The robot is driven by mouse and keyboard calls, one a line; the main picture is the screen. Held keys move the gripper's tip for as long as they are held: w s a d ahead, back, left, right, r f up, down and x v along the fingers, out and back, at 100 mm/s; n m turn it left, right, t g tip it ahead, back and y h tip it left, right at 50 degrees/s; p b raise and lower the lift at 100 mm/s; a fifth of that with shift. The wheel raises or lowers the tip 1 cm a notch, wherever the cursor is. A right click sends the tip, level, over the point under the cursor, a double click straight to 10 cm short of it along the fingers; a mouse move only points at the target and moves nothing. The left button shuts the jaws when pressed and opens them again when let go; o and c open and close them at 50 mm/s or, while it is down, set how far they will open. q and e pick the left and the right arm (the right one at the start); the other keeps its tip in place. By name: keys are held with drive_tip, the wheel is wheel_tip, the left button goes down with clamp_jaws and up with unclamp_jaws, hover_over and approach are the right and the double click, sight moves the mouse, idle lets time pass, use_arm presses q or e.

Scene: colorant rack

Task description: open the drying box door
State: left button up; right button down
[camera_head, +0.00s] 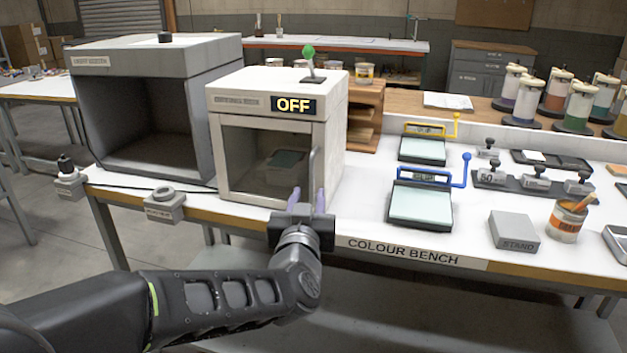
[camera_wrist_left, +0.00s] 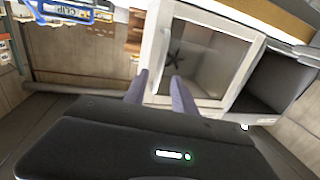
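The drying box (camera_head: 333,120) is a white box with an OFF display (camera_head: 293,105) on its front and a green-topped lever on its roof. Its door (camera_head: 223,160) has a pale frame and a dark window, and looks closed. A thin upright handle (camera_head: 312,165) runs along the door's right side. My left gripper (camera_head: 308,198) is at the lower right of the door, its two purple fingers apart around the line of the handle's lower end. In the left wrist view the open fingers (camera_wrist_left: 160,88) point at the door frame (camera_wrist_left: 158,45); contact is unclear. My right gripper is not in view.
A grey open-fronted booth (camera_head: 150,60) stands left of the box. A small round-topped control (camera_head: 164,204) sits at the bench's front edge. Blue-handled (camera_head: 420,205) and yellow-handled (camera_head: 423,149) trays and a grey stand (camera_head: 514,231) are to the right.

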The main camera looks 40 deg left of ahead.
sight(312, 181)
use_arm(q)
drive_tip(key=x, duration=0.7)
drive_tip(key=shift+w+a, duration=0.2)
drive_tip(key=shift+w, duration=0.1)
drive_tip(key=shift+c, duration=0.4)
clamp_jaws()
idle(0.8)
